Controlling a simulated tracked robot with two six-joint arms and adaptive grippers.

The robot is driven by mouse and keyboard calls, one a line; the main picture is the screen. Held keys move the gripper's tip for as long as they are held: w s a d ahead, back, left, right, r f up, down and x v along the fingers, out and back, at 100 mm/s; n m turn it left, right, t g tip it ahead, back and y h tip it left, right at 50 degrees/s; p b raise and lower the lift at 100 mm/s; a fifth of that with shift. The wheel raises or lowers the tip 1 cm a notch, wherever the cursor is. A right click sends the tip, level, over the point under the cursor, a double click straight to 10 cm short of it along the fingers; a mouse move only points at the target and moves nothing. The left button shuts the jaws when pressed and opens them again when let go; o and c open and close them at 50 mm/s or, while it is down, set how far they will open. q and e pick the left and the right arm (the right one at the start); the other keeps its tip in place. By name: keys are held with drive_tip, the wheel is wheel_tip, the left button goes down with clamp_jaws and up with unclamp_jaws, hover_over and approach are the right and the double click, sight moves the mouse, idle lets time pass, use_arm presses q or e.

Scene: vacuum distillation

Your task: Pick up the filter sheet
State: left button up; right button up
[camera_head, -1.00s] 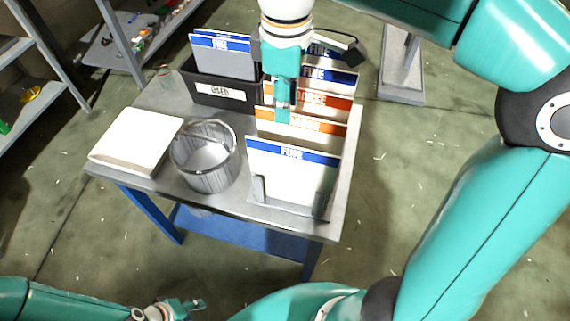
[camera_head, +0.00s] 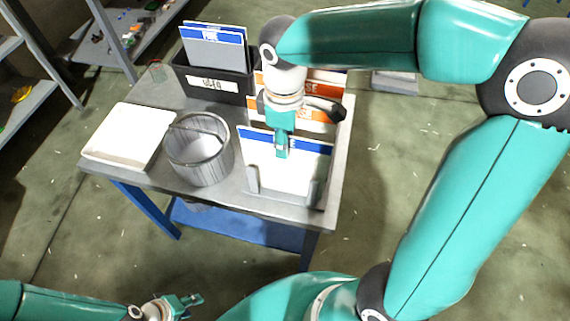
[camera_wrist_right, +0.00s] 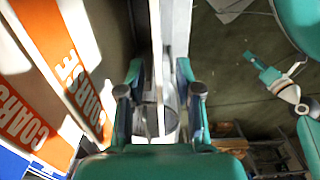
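The front filter sheet (camera_head: 290,170) is white with a blue band marked FINE and stands upright in a rack at the table's right side. My right gripper (camera_head: 281,150) is at its top edge, fingers pointing down. In the wrist view a white sheet (camera_wrist_right: 176,25) shows edge-on between the fingers of the right gripper (camera_wrist_right: 162,105), which are apart with gaps beside it. Behind stand orange-banded COARSE sheets (camera_head: 320,112), also in the wrist view (camera_wrist_right: 72,62). My left gripper (camera_head: 190,303) is low at the bottom left, open and empty, away from the table.
A metal bucket (camera_head: 199,163) stands left of the rack (camera_head: 253,180). A white flat tray (camera_head: 122,136) lies at the table's left. A black bin (camera_head: 222,91) labelled USED, holding blue-banded sheets (camera_head: 213,45), stands behind. Shelves (camera_head: 92,55) stand at the back left.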

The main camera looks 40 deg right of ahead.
sight(285, 167)
wheel_tip(285, 167, down, 2)
drive_tip(key=shift+f, duration=0.2)
clamp_jaws()
drive_tip(key=shift+r, duration=0.1)
idle(0.3)
